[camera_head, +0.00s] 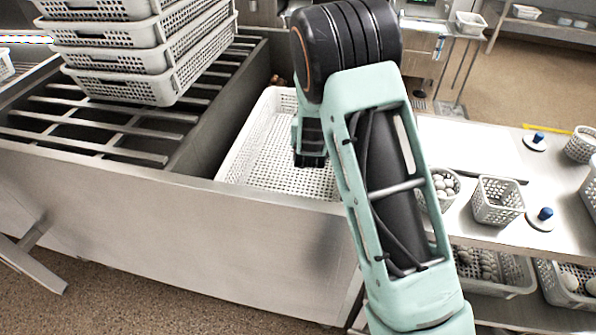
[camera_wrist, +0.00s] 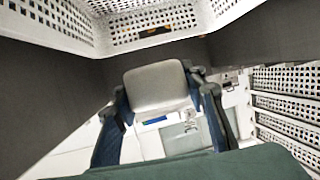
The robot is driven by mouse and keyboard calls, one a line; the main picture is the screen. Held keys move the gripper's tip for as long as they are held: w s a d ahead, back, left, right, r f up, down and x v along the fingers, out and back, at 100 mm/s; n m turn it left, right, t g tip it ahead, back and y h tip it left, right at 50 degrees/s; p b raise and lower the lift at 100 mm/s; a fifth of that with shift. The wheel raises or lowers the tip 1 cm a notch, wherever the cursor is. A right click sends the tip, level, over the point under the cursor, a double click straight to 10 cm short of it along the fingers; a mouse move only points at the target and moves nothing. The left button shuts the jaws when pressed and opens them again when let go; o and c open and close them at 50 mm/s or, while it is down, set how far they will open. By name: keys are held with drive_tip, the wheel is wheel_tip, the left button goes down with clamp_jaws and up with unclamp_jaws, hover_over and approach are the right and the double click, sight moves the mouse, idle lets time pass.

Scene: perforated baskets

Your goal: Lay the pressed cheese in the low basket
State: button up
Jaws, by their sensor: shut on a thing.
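My gripper (camera_wrist: 161,101) is shut on the pressed cheese (camera_wrist: 157,84), a pale, rounded block held between the two fingers in the wrist view. The low basket (camera_head: 243,143) is a white perforated tray set beside the grey metal bench in the head view. Part of my gripper (camera_head: 310,152) shows over this basket, and my arm covers the basket's right side. The cheese is hidden in the head view. A white perforated wall of the basket (camera_wrist: 165,18) shows at the top of the wrist view, beyond the cheese. I cannot tell whether the cheese touches the basket.
Stacked white crates (camera_head: 165,87) stand on the slatted bench (camera_head: 95,118) at left. At right, a steel table (camera_head: 480,145) carries small baskets (camera_head: 497,201) and blue-knobbed lids (camera_head: 545,214). A shelf below holds baskets of pale round items (camera_head: 487,262).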

drive_tip(key=w+f+y+b, duration=0.1)
drive_tip(key=f+b, duration=0.1)
drive_tip(key=f, duration=0.2)
drive_tip(key=f+n+y+b, duration=0.1)
drive_tip(key=f+b, duration=0.2)
drive_tip(key=f, duration=0.2)
drive_tip(key=w+f+n+y+b, duration=0.1)
drive_tip(key=f+b, duration=0.1)
drive_tip(key=f, duration=0.3)
drive_tip(key=shift+w+a+f+b, duration=0.1)
drive_tip(key=shift+w+a+b, duration=0.25)
drive_tip(key=shift+a, duration=0.05)
drive_tip(key=shift+f, duration=0.1)
drive_tip(key=shift+f+b, duration=0.35)
drive_tip(key=shift+b, duration=0.15)
drive_tip(key=shift+f+b, duration=0.2)
drive_tip(key=shift+b, duration=0.1)
drive_tip(key=o, duration=1.4)
